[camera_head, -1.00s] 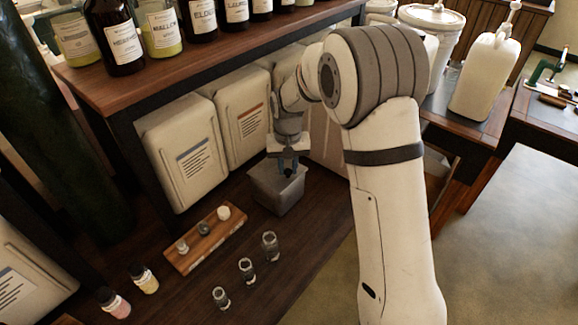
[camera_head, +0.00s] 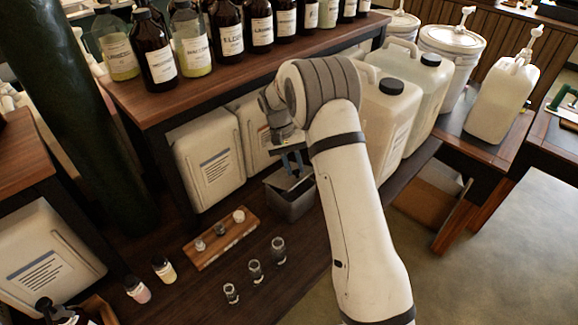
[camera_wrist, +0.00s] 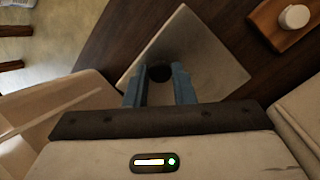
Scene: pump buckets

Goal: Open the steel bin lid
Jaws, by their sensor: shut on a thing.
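The grey steel bin (camera_head: 290,207) stands on the low dark wooden shelf, partly behind my arm. Its square grey lid (camera_wrist: 200,52) fills the middle of the wrist view, with a dark round knob (camera_wrist: 160,72) at its centre. My gripper (camera_head: 292,172) is over the bin. Its blue fingers are shut on the lid's knob, one on each side. In the head view the lid looks tilted over the bin, with a dark opening beside it; the exact gap is hard to tell.
A wooden block (camera_head: 220,240) with small weights and several small glass jars (camera_head: 255,270) stand in front of the bin. White canisters (camera_head: 207,160) stand behind it. The upper shelf (camera_head: 180,88) with bottles overhangs closely. Large jugs (camera_head: 388,112) stand to the right.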

